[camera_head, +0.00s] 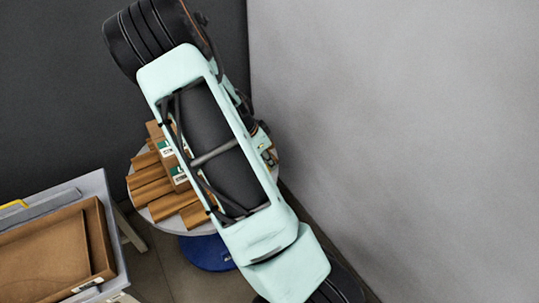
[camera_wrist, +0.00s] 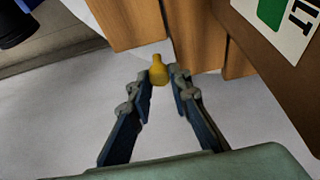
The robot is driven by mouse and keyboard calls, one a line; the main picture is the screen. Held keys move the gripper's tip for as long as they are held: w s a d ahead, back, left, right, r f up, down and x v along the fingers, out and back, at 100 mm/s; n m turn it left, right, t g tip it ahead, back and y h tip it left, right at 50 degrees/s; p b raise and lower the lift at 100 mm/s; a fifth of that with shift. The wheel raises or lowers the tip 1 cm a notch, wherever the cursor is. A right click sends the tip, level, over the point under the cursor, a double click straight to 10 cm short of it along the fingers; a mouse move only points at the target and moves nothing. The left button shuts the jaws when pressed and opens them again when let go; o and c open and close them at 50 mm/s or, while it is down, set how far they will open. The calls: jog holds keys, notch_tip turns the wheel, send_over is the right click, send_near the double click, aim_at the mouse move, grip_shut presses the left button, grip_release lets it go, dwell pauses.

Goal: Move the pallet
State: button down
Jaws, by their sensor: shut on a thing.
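The pallet (camera_head: 150,185) is a set of brown wooden slats lying on a round white-topped table (camera_head: 143,216), partly hidden behind my arm in the head view. Its slats also show at the top of the wrist view (camera_wrist: 198,35). Brown boxes (camera_head: 178,177) with green and white labels rest on it. In the wrist view my gripper (camera_wrist: 163,75) is shut on a small yellow knob-like piece (camera_wrist: 158,70) beside the slat ends. I cannot tell whether that piece is fixed to the pallet. The gripper is hidden in the head view.
A grey side table (camera_head: 90,188) with a brown tray (camera_head: 104,250) stands at the lower left. A dark wall (camera_head: 50,90) is at the back left and a grey wall (camera_head: 400,120) close on the right. A blue round base (camera_head: 207,252) is below the round table.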

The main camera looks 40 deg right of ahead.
jog(key=shift+s+a, duration=0.25)
jog(key=shift+a, duration=0.05)
dwell(0.4)
jog(key=c, duration=1.8)
grip_release()
jog(key=v, duration=1.2)
jog(key=shift+a, duration=0.1)
